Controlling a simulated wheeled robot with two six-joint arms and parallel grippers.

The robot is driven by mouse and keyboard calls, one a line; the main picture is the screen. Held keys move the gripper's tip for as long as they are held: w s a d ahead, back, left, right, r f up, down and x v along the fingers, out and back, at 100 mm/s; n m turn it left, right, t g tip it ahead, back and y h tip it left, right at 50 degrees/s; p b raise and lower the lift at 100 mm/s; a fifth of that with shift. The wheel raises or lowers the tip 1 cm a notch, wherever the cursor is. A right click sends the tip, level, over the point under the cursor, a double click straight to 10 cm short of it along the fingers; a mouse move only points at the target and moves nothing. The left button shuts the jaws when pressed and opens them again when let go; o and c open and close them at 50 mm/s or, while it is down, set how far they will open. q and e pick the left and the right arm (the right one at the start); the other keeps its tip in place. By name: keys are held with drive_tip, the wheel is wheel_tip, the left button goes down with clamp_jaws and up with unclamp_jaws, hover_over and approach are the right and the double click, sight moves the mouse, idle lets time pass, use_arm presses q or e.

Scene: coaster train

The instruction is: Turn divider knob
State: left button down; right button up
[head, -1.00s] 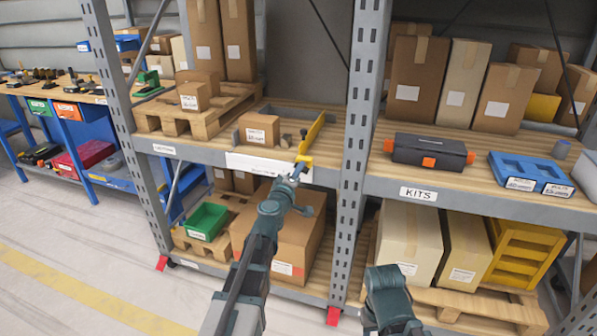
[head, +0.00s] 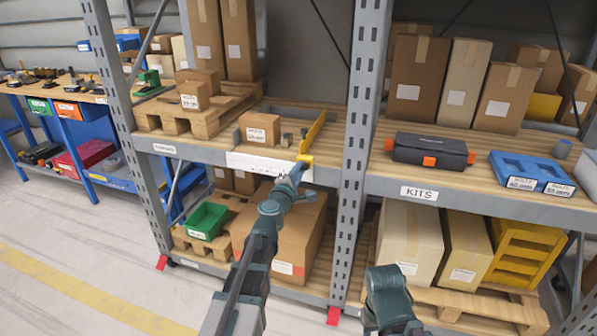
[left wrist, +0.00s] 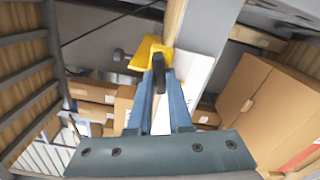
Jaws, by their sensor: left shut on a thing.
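The yellow divider (head: 314,130) stands upright along the right side of the left shelf bay. Its yellow front tab (head: 305,159) is at the shelf's front edge, above a white label strip. My left gripper (head: 298,169) reaches up to this tab from the front. In the left wrist view, the gripper's blue fingers (left wrist: 160,88) are shut on a dark knob (left wrist: 158,62), just below the yellow divider piece (left wrist: 146,50). The fingers cover part of the knob, so its turn angle is hard to tell.
A grey rack upright (head: 356,130) stands close on the right. A black case with orange latches (head: 432,151) lies on the right shelf.

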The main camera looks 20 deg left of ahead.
use_arm(q)
drive_tip(key=shift+w, duration=0.15)
idle(0.4)
drive_tip(key=c, duration=0.9)
unclamp_jaws()
drive_tip(key=shift+c, duration=0.2)
drive_tip(key=shift+o, duration=0.5)
